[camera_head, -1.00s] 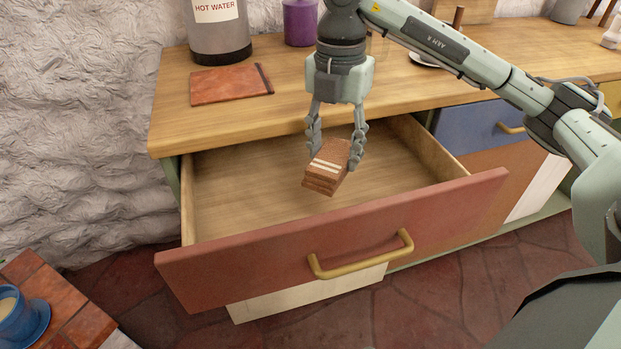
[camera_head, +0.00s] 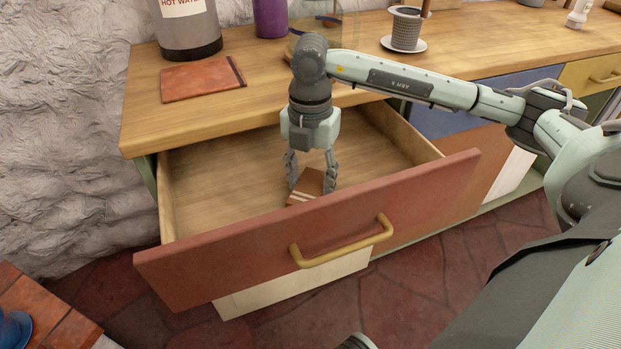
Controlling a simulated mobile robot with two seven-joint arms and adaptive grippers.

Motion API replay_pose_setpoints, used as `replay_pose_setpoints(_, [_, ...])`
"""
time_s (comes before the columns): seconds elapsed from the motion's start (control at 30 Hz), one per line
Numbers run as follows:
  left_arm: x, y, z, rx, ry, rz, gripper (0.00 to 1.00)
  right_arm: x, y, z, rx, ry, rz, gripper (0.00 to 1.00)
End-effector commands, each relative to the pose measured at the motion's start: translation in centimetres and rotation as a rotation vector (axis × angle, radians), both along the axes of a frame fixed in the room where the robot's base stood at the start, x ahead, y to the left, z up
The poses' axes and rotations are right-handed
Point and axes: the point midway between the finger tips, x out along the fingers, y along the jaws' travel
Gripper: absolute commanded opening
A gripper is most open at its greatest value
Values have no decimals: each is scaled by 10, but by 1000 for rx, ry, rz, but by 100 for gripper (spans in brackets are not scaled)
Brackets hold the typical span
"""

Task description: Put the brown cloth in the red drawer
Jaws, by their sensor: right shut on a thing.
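The brown cloth (camera_head: 309,183), folded with pale stripes, is inside the open red drawer (camera_head: 220,262), near its front panel. My right gripper (camera_head: 311,184) points down into the drawer and is shut on the cloth. The front panel hides the cloth's lower part, so I cannot tell whether it touches the drawer floor. The drawer is pulled well out, and its wooden floor is otherwise bare where it shows. My left gripper is not in view.
A blue cup (camera_head: 14,330) is at the lower left. The drawer's left side is clear.

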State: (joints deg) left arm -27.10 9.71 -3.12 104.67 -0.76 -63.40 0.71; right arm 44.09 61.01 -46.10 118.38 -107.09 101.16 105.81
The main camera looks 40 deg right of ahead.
Motion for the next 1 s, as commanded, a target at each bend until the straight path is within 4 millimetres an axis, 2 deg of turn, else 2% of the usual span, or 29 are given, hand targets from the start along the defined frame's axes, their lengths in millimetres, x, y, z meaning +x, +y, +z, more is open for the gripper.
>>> replay_pose_setpoints(0.1, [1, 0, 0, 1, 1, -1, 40, 0, 0, -3, 0, 0, 0, 20])
replay_pose_setpoints(0.13, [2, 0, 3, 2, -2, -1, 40, 0, 0, -2, 0, 0, 0, 50])
replay_pose_setpoints(0.3, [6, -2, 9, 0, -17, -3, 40, 0, 0, -2, 0, 0, 0, 68])
replay_pose_setpoints(0.67, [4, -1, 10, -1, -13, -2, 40, 0, 0, 2, 0, 0, 0, 68])
replay_pose_setpoints(0.7, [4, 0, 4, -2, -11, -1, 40, 1, 0, 5, 0, -2, 0, 68])
replay_pose_setpoints(0.87, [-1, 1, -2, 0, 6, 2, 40, 2, 0, 34, 1, -7, -1, 68])
replay_pose_setpoints(1.0, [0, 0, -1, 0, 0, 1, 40, 2, 0, 66, 1, -7, 1, 68])
